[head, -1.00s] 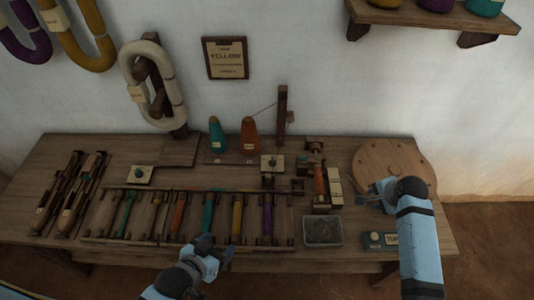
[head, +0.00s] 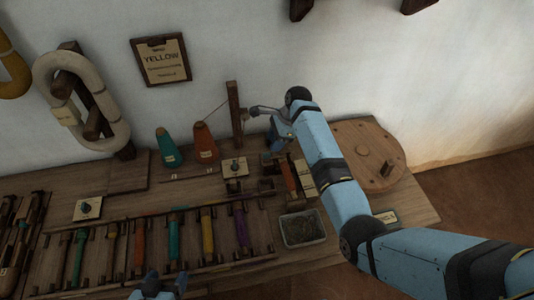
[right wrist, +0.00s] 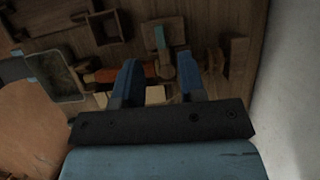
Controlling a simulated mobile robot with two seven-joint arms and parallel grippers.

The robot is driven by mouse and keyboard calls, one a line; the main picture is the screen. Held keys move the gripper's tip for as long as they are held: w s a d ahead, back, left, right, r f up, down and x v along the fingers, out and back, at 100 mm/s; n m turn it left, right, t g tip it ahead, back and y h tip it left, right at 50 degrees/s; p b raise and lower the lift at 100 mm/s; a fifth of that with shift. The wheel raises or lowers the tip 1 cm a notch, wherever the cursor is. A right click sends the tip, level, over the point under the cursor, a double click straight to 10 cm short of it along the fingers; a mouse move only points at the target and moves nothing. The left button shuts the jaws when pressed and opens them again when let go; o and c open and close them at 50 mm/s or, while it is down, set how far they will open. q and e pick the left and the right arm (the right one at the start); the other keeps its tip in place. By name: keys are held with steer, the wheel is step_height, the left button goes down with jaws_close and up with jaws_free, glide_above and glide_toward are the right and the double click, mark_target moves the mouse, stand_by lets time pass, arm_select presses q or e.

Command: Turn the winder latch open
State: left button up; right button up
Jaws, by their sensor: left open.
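The winder, with an orange bobbin (head: 288,178) across it, stands on the bench toward the right. In the head view my right gripper (head: 281,136) is above the winder's far end. My left gripper (head: 160,288) is open at the bottom edge.
A wooden post (head: 236,115) stands close left of my right gripper. Teal and orange cones (head: 205,143) are further left. A bobbin rack (head: 120,262), a grey tray (head: 302,228) and a round wooden board (head: 350,150) surround the winder. The wall is close behind.

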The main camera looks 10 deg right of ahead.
mark_target(267, 154)
steer(key=b+x, duration=0.1)
steer(key=x, duration=0.5)
jaws_close()
